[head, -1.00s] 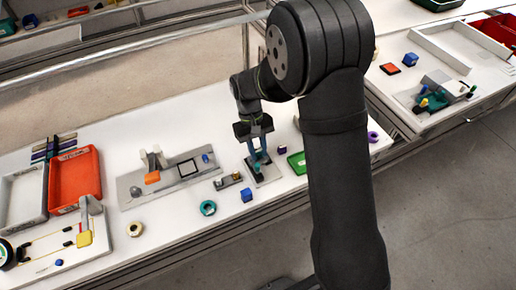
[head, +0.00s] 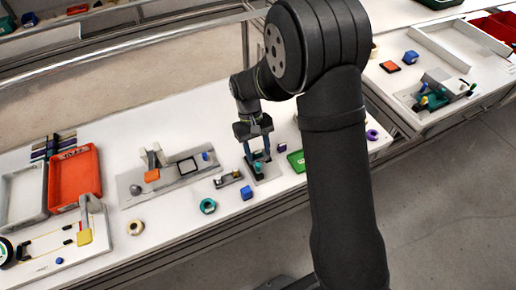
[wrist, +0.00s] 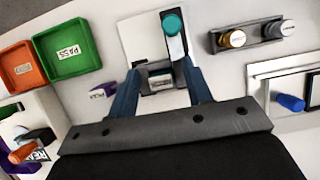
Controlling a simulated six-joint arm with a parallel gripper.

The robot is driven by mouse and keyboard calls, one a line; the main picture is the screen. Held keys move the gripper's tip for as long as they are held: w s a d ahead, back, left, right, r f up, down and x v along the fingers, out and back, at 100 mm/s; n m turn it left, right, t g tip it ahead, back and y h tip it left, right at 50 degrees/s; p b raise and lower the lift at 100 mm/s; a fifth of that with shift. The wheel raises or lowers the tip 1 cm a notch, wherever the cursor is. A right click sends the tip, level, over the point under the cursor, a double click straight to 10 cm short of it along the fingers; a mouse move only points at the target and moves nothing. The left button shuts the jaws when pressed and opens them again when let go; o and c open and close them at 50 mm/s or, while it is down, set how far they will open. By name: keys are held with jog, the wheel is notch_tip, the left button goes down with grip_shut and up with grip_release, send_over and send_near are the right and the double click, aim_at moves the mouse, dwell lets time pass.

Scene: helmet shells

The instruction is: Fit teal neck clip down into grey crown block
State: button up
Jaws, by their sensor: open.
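My gripper (wrist: 160,72) is open, with its two blue fingers apart; in the head view my gripper (head: 257,153) is low over a small pale plate. A small teal part, seemingly the neck clip (wrist: 172,24), shows its round end just beyond the fingertips in the wrist view. Another small grey piece with a dark band shows between the fingers. Whether the clip is fully seated cannot be told. In the head view the teal part is small and partly hidden by the fingers.
A grey holder (wrist: 262,36) with two round pegs stands close to the right in the wrist view. A green tray (wrist: 68,50) and an orange tray (wrist: 22,68) are at the left.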

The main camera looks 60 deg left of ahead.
jog(key=v, duration=1.3)
jog(key=shift+d+f, duration=0.1)
jog(key=shift+d, duration=0.1)
jog(key=x, duration=1.3)
jog(key=shift+a, duration=0.25)
jog(key=shift+r, duration=0.4)
